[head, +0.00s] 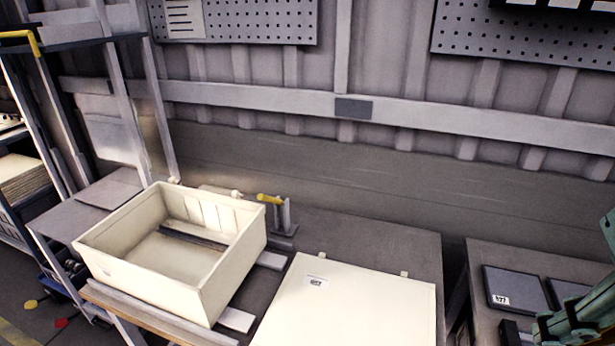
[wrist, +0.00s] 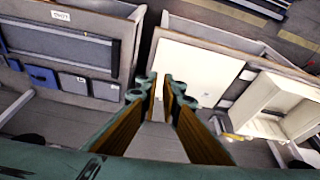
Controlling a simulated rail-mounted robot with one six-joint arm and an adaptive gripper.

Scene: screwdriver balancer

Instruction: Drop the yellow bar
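A short yellow bar (head: 270,198) sits at the top of a small grey upright clamp (head: 285,215) behind the cream box, at the back of the bench. It lies roughly level and points left towards the box. In the head view, part of my teal arm shows at the far right edge, well away from the yellow bar.
An open cream box (head: 175,250) stands on the bench left of the clamp. A flat cream panel (head: 345,305) lies to its right. Dark trays (head: 515,288) lie on the right-hand table, across a gap. A corrugated wall rises behind. A metal rack (head: 110,80) stands at the left.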

